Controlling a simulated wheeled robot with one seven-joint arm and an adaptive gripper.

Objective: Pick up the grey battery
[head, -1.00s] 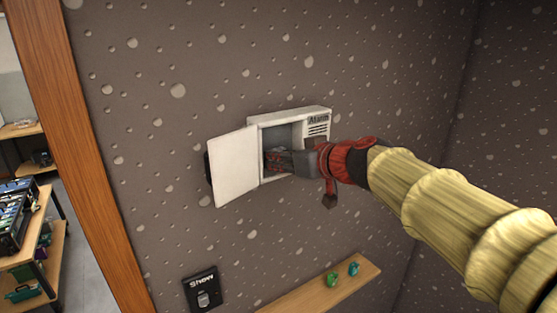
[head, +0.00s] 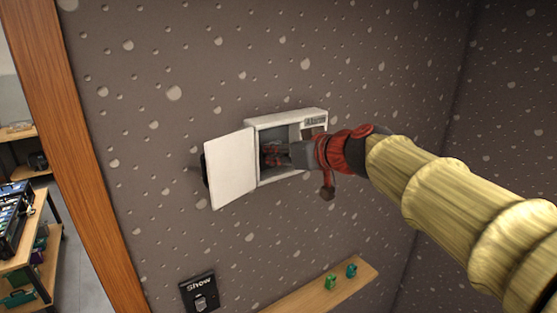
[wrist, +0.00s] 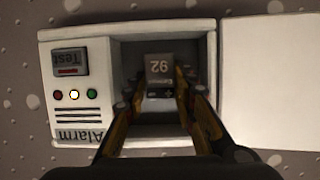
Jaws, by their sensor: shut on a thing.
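The grey battery (wrist: 160,70) is inside the open compartment of the white alarm box, marked "92" upside down in the wrist view. My gripper (wrist: 162,92) reaches into the compartment with a finger on each side of the battery, shut on it. In the head view my gripper (head: 276,155) is inside the box and the battery cannot be made out. The alarm box (head: 286,117) is fixed to the wall, and its white door (head: 231,170) stands open to the left.
Compartment walls (wrist: 212,65) lie close around my fingers. Below are a "Show" switch (head: 201,293) and a wooden shelf (head: 310,296) holding a green item (head: 330,282) and a teal item (head: 351,270). A wooden post (head: 60,130) stands at left.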

